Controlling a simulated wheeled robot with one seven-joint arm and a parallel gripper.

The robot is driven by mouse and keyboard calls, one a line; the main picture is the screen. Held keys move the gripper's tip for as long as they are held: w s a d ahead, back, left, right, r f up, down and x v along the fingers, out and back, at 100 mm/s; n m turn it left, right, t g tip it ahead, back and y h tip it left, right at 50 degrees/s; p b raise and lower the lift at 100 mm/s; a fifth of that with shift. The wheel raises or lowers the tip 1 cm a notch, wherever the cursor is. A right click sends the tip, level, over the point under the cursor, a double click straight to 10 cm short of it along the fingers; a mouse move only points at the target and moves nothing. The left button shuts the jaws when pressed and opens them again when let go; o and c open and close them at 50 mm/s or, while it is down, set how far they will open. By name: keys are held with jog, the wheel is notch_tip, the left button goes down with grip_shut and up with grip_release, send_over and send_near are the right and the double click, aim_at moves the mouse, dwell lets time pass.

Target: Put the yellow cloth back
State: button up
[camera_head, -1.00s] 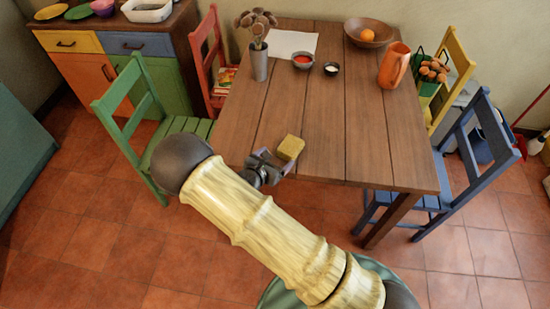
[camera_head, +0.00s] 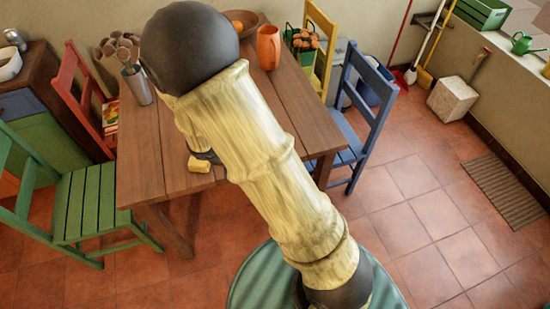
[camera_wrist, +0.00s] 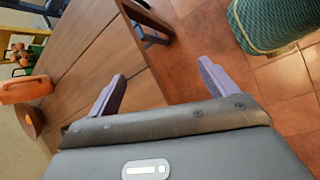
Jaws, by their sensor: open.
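A small yellow block-like piece (camera_head: 199,165), perhaps the folded yellow cloth, shows at the near edge of the wooden table (camera_head: 145,160) in the head view. A dark part lies right beside it, partly behind my arm; I cannot tell if they touch. My gripper (camera_wrist: 158,82) is open in the wrist view, its two purple-grey fingers wide apart with nothing between them. The fingers point across the table edge towards the floor. The yellow piece does not show in the wrist view. My arm hides the middle of the table in the head view.
A green chair (camera_head: 93,204), a red chair (camera_head: 75,85) and a blue chair (camera_head: 370,105) stand around the table. An orange jug (camera_head: 268,47) and a grey vase (camera_head: 138,86) stand on it. A white block (camera_head: 452,100) sits on the right floor. Tiled floor is free at right.

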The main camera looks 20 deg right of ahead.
jog(key=s+d+r+m+y, duration=0.2)
jog(key=s+r+m+y, duration=0.1)
jog(key=r+m, duration=0.2)
jog(key=s+d+r+m+t+y, duration=0.1)
jog(key=s+r+m+y, duration=0.2)
jog(key=m, duration=0.5)
notch_tip(320, 180, up, 2)
jog(key=shift+s+d+r, duration=0.15)
jog(key=shift+s+d, duration=0.25)
jog(key=shift+s, duration=0.35)
jog(key=shift+w, duration=0.1)
